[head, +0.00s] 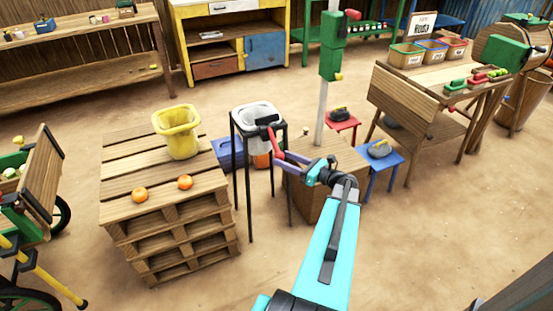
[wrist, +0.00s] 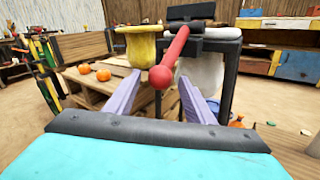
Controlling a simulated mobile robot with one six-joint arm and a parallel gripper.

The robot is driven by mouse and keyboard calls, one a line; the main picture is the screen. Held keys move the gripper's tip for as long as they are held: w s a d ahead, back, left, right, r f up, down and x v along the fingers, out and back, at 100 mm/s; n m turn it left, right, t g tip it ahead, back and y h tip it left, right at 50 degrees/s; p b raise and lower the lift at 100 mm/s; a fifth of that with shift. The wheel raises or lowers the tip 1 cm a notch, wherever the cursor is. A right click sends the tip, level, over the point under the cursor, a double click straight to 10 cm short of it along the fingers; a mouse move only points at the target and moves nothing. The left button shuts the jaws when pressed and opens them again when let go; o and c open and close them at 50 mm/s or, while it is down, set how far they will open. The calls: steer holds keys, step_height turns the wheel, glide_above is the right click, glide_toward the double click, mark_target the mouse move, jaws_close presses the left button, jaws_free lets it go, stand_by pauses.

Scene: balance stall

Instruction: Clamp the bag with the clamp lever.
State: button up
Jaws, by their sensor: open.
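The white bag (head: 257,113) hangs in the black stand (head: 234,165); part of it shows behind my right finger in the wrist view (wrist: 205,75). The clamp has a black head (head: 267,121) at the stand's top rim. Its red clamp lever (head: 276,143) slants from the head toward me and ends in a round red knob (wrist: 160,77). My gripper (head: 283,158) is open, with its two purple fingers to either side of the knob in the wrist view. I cannot tell whether the fingers touch it.
A pallet stack (head: 165,205) with a yellow bucket (head: 181,143) and two oranges stands left of the stand. A wooden crate (head: 345,160) with a grey post (head: 322,110) is close on the right. Red and blue stools (head: 381,155) stand beyond. The floor in front is clear.

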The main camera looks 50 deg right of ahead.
mark_target(279, 157)
steer(key=shift+x, duration=1.6)
jaws_close()
steer(key=shift+s+a, duration=0.1)
steer(key=shift+a, duration=0.5)
steer(key=shift+d, duration=0.55)
